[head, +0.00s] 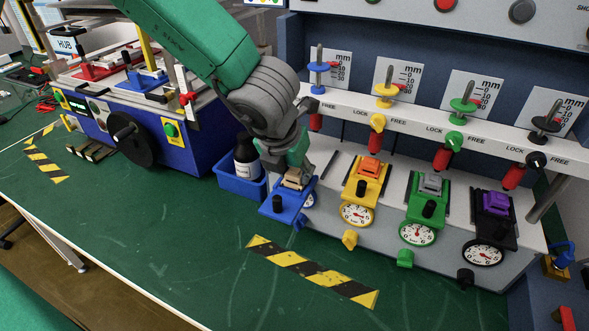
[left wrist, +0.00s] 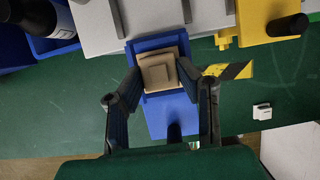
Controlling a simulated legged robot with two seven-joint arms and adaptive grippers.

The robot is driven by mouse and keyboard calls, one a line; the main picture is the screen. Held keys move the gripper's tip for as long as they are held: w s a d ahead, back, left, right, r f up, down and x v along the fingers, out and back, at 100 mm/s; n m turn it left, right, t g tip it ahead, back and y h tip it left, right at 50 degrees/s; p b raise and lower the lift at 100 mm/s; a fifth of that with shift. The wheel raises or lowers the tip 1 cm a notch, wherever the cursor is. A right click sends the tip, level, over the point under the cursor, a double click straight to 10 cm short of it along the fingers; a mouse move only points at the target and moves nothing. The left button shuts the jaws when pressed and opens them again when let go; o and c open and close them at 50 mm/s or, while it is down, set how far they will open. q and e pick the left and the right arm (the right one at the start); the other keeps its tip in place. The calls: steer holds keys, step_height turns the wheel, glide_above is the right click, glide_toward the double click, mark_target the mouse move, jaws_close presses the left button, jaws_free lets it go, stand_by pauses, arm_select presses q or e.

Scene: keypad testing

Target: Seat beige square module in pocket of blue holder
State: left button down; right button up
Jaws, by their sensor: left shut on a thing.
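The blue holder (head: 285,207) is at the left end of the row of coloured holders on the test bench. It also shows in the left wrist view (left wrist: 168,115), with a black knob at its near end. My left gripper (head: 294,172) points down over this holder. It is shut on the beige square module (left wrist: 158,73), with one finger on each side, and the module also shows in the head view (head: 296,180). The module lies over the pocket area, looking slightly turned against the holder. I cannot tell whether it is inside the pocket or just above. My right gripper is not in view.
To the right stand yellow (head: 366,188), green (head: 429,198) and black (head: 493,218) holders with modules and gauges. A blue bin with a dark bottle (head: 246,160) is close to the left of my gripper. The green table in front is mostly clear.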

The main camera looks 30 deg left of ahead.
arm_select(q)
steer(key=shift+f, duration=0.15)
steer(key=c, duration=1.1)
jaws_free()
steer(key=v, duration=1.1)
steer(key=shift+s+r, duration=0.15)
steer(key=shift+r, duration=0.25)
